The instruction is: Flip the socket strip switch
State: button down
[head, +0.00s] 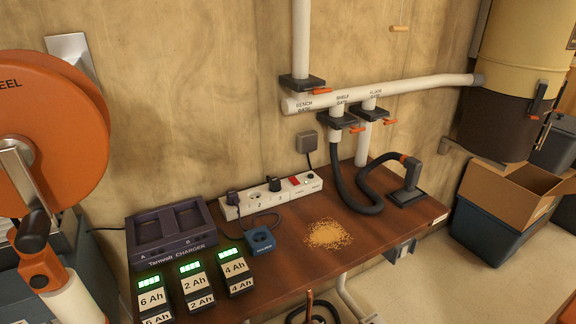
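The white socket strip (288,196) lies on the back of the brown workbench (345,234), against the wall, slanting up to the right. Its red switch (295,181) is near the right end; it is too small to tell which way it is tipped. A dark plug (233,198) sits at the strip's left end and another dark plug (274,184) sits near the middle. My gripper is not seen in the head view.
A purple charger (172,243), several battery packs (196,285) and a blue block (261,240) stand left and in front of the strip. Sawdust (327,234) lies in front of it. A black hose (350,200) and white pipes (390,89) are to the right.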

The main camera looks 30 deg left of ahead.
aim_at(294, 181)
jog(key=u, duration=0.05)
jog(key=i, duration=1.1)
jog(key=z, duration=0.2)
jog(key=k, duration=0.2)
jog(key=u, duration=2.8)
jog(key=k, duration=0.25)
jog(key=u, duration=1.55)
